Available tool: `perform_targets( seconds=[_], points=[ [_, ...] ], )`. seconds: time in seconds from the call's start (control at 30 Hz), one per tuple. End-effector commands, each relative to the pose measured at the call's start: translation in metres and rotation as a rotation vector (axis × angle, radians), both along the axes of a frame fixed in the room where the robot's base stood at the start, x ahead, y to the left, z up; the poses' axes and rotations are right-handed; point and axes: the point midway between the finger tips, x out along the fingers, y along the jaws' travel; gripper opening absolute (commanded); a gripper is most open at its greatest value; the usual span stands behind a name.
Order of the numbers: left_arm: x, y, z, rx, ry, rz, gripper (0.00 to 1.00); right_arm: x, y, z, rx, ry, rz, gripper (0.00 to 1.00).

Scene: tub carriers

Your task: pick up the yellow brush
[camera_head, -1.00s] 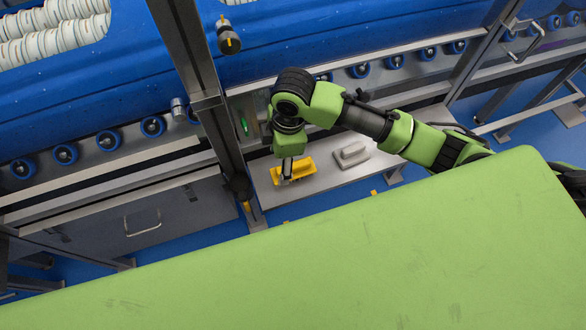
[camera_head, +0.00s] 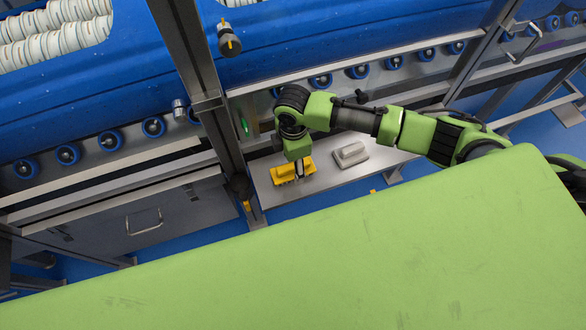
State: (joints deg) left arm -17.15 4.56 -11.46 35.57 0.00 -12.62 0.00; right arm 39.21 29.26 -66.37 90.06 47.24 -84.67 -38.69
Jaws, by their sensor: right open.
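The yellow brush (camera_head: 284,173) lies on a grey metal shelf (camera_head: 335,176) below the blue tub. My right gripper (camera_head: 299,176) points down at the right part of the brush, and its fingers cover some of it. The gripper is open. I cannot tell whether the fingers touch the brush or stand around its handle. My left gripper is not in view.
A grey brush (camera_head: 349,155) lies on the same shelf just right of the yellow one. A dark upright post (camera_head: 213,113) stands left of the shelf. Blue rollers (camera_head: 359,72) line the rail above. My green body panel fills the front.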

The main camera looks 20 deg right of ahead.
Motion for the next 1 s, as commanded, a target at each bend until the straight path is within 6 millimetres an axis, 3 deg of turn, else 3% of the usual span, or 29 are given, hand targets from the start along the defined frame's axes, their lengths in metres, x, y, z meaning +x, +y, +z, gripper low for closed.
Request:
perform_targets(
  seconds=[0.3,0.57,0.77,1.0],
  points=[
    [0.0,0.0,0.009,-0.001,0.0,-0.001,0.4,0.002,-0.001,-0.04,-0.001,0.001,-0.002,0.58],
    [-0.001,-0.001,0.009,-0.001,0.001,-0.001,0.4,0.002,-0.001,-0.043,0.0,0.0,-0.001,0.58],
    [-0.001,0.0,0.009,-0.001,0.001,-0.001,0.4,0.002,-0.001,-0.043,0.0,0.0,-0.001,0.13],
    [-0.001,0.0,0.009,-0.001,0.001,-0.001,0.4,0.003,-0.001,-0.043,0.0,-0.001,-0.001,0.13]
  ],
)
